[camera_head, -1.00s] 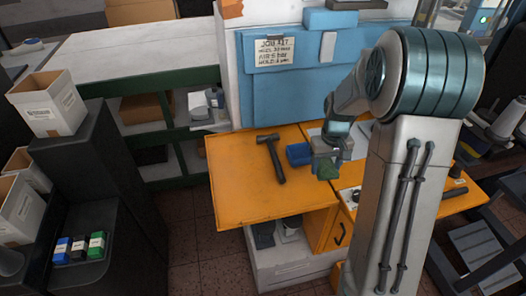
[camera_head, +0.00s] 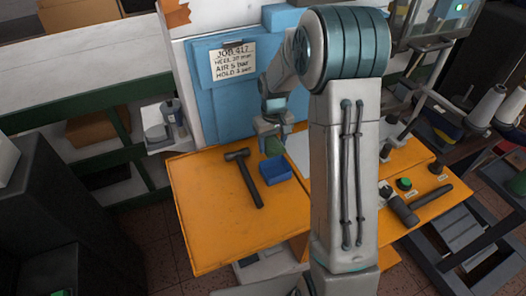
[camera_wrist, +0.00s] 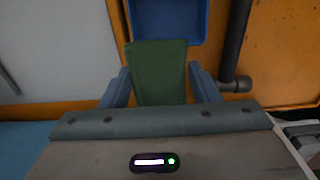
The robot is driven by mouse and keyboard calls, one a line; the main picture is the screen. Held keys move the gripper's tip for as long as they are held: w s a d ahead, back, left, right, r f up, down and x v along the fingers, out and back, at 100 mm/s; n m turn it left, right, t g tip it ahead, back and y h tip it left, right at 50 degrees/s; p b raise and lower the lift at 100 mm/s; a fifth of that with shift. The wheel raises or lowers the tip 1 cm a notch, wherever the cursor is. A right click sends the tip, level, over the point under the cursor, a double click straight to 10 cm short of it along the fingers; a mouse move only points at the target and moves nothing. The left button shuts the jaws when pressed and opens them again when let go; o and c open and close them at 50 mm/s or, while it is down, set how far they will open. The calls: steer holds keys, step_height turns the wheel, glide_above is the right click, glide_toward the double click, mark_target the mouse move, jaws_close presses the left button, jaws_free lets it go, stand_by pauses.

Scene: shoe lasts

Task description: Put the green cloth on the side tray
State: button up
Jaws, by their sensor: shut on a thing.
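The green cloth (camera_wrist: 158,75) is held between the two fingers of my gripper (camera_wrist: 158,88) in the wrist view. A blue open box (camera_head: 274,172) sits on the bench just in front of and below the cloth in the picture. Part of the blue box (camera_wrist: 168,20) shows beyond the cloth in the wrist view. A small grey ledge (camera_head: 163,145) at the bench's left side holds grey items; I cannot tell whether it is the side tray.
A hammer (camera_head: 243,178) lies on the orange bench (camera_head: 205,225) left of the blue box. A dark tool (camera_head: 430,196) and a green button (camera_head: 404,184) are on the right. A blue panel with a job note (camera_head: 234,62) stands behind. The bench's front left is clear.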

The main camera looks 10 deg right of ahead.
steer(key=shift+w+a+f, duration=0.35)
steer(key=shift+a+f, duration=0.1)
steer(key=shift+a, duration=0.1)
steer(key=shift+w+a+f, duration=0.3)
steer(key=shift+a+f, duration=0.1)
steer(key=shift+a, duration=0.1)
steer(key=f+p, duration=0.1)
steer(key=f, duration=0.3)
steer(key=shift+s, duration=0.2)
steer(key=shift+c, duration=1.3)
steer(key=o, duration=1.3)
steer(key=shift+w+f, duration=0.1)
steer(key=shift+r, duration=0.2)
